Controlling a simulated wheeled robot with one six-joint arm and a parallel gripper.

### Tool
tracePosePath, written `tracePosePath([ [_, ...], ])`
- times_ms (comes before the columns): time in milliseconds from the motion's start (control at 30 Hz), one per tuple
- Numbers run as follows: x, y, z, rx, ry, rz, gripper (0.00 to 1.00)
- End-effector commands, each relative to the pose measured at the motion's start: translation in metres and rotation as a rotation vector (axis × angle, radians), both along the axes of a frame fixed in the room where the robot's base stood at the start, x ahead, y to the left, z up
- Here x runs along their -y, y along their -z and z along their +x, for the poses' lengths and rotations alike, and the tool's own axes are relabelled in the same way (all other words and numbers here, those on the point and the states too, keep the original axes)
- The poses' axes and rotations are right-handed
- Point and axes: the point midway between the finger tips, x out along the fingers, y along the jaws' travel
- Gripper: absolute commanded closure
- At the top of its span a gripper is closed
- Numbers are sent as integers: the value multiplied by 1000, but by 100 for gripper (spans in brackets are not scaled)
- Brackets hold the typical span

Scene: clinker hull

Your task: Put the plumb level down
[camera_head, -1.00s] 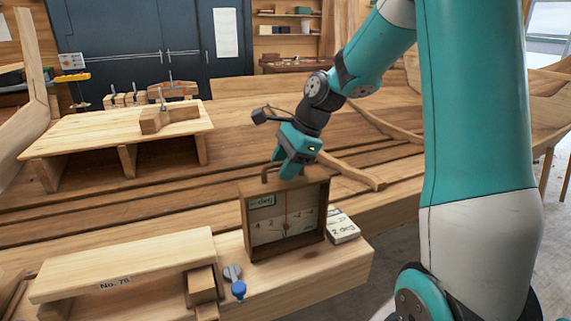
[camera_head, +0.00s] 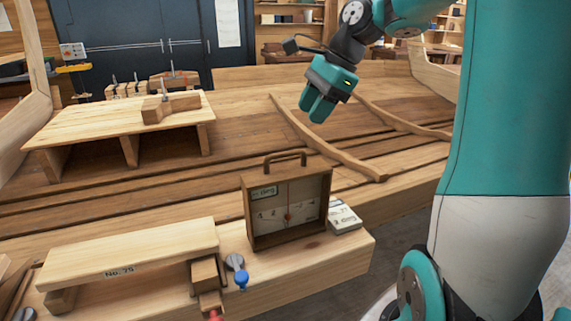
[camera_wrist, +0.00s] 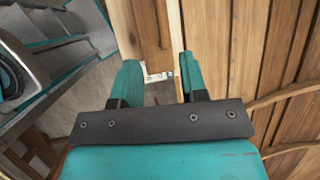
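The plumb level (camera_head: 287,212) is a brown wooden case with a top handle and a pale face with a red pointer. It stands upright on the light wooden bench end in the head view, with nothing holding it. My gripper (camera_head: 311,112) is above and behind its handle in the picture, clear of it. In the wrist view my gripper (camera_wrist: 158,62) has its two teal fingers apart, with nothing held between them. I cannot make out the plumb level for sure in the wrist view.
A pale labelled block (camera_head: 343,217) lies right of the level. A blue-knobbed item (camera_head: 240,274) and a plank marked No. 75 (camera_head: 130,262) are to its left. Curved wooden strips (camera_head: 325,140) lie on the hull planking behind. The bench's front right edge drops to the floor.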

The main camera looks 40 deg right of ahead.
Motion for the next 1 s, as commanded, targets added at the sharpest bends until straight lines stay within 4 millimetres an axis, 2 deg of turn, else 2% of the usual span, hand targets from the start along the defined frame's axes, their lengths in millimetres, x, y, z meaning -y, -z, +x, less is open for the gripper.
tracePosePath([
  [67,-5,0,0,6,-25,-5,60],
  [133,-21,1,-1,26,-106,-22,60],
  [167,-33,2,-2,40,-165,-34,60],
  [267,-86,8,-12,119,-458,-92,60],
  [300,-112,11,-20,161,-609,-119,60],
  [400,-172,23,-53,285,-1022,-191,60],
  [500,-217,37,-93,415,-1423,-251,60],
  [600,-245,51,-133,537,-1767,-294,60],
  [700,-259,62,-162,632,-2020,-322,60],
  [800,-265,69,-181,692,-2176,-336,60],
  [1000,-264,72,-189,724,-2253,-343,60],
])
